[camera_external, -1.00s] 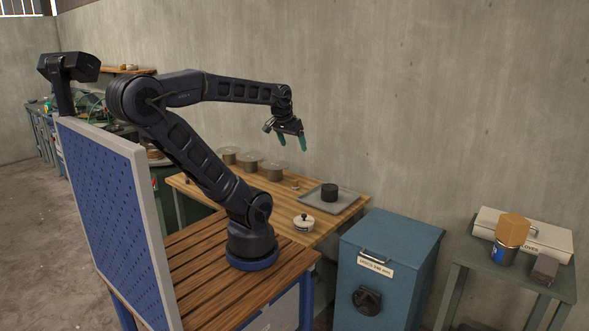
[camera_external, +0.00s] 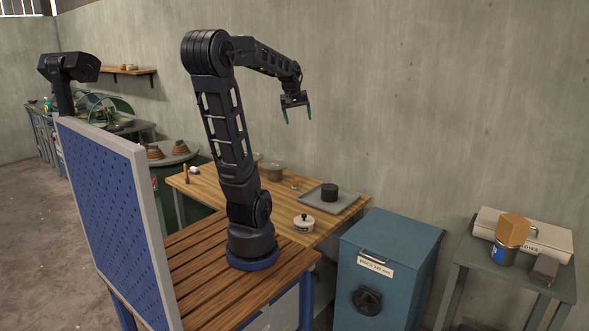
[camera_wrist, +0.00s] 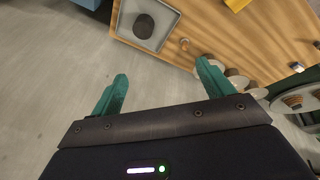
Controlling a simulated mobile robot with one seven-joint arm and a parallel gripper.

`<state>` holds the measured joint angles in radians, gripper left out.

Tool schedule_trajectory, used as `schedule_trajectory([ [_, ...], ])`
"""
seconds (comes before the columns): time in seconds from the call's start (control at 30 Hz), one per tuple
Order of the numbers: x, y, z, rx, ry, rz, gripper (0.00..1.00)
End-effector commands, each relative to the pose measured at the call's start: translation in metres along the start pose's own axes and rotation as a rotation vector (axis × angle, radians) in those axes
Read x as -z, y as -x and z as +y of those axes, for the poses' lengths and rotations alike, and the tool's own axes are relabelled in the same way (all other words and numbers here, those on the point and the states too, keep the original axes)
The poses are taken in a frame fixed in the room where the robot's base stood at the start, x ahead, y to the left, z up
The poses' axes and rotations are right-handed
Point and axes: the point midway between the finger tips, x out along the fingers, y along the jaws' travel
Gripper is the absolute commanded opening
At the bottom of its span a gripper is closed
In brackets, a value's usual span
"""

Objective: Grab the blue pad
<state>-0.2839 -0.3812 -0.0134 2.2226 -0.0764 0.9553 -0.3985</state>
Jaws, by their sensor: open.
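I cannot make out a thing that is clearly a blue pad in either view. My gripper (camera_external: 297,113) is open and empty, high above the wooden worktable (camera_external: 285,215), with its green fingers pointing down. In the wrist view, the two green fingers of my gripper (camera_wrist: 162,74) are spread apart with nothing between them. A dark round block (camera_external: 329,192) sits on a grey tray (camera_external: 347,200) at the right end of the worktable. The block (camera_wrist: 143,26) and tray (camera_wrist: 170,17) also show at the top of the wrist view, beyond the fingers.
A white lidded pot (camera_external: 303,223) stands near the worktable's front edge. Grey tins (camera_external: 272,171) stand at its back. A blue cabinet (camera_external: 388,260) is to the right. A side table (camera_external: 500,262) holds a can with an orange-brown top (camera_external: 512,230), a grey block and a box.

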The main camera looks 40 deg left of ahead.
Motion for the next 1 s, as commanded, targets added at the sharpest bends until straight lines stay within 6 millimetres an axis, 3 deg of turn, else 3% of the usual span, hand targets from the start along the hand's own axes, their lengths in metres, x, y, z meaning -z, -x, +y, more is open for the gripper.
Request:
schedule_trajectory([
  [0.03,0.020,-0.004,-0.003,0.006,0.062,-0.003,0.80],
  [0.27,0.103,-0.023,-0.020,0.021,0.341,-0.010,0.80],
  [0.57,0.207,-0.059,-0.070,0.033,0.706,-0.013,0.80],
  [0.77,0.271,-0.089,-0.123,0.037,0.952,-0.013,0.80],
  [1.0,0.336,-0.130,-0.203,0.037,1.249,-0.010,0.80],
])
